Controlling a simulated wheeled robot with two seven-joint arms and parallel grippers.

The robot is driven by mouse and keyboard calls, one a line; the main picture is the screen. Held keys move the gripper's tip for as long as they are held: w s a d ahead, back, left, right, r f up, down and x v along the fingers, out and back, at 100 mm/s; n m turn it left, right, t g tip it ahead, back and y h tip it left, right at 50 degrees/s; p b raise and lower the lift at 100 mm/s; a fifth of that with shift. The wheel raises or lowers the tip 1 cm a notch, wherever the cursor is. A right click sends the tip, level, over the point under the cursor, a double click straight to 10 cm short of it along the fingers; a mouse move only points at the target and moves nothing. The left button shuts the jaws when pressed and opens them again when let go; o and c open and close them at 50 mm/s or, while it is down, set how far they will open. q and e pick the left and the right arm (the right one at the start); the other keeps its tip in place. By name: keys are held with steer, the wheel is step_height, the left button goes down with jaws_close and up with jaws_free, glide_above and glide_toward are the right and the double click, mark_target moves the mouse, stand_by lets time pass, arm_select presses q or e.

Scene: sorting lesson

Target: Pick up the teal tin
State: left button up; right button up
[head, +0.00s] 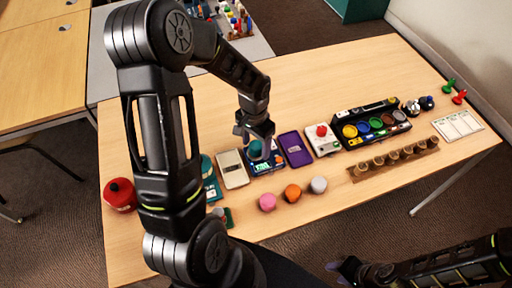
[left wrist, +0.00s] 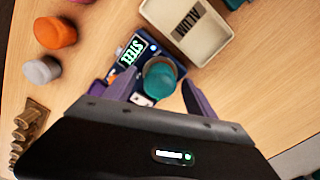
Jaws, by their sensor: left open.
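The teal tin (head: 254,148) stands on a blue box marked STEEL (head: 265,168), in the middle of the table's near row. In the left wrist view the tin (left wrist: 161,74) shows between the two purple fingers of my left gripper (left wrist: 160,95), on the blue box (left wrist: 126,62). The left gripper (head: 255,138) is open and over the tin, with a gap showing on each side of it. The tin is partly hidden by the gripper in the head view. My right gripper (head: 345,268) is at the lower right, off the table's front edge; its jaw opening is unclear.
A cream ALUM tray (head: 232,170) and a purple tray (head: 296,149) flank the blue box. Pink (head: 267,202), orange (head: 292,193) and grey (head: 318,184) pieces stand in front. A red tin (head: 120,194) stands far left. The table's back is mostly clear.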

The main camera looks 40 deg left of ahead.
mark_target(256, 145)
arm_select(q)
steer(key=shift+c, duration=0.2)
jaws_close()
stand_by(0.4)
steer(key=shift+r, duration=0.15)
step_height(256, 145, up, 10)
steer(key=shift+b, duration=0.45)
steer(key=shift+f, duration=0.2)
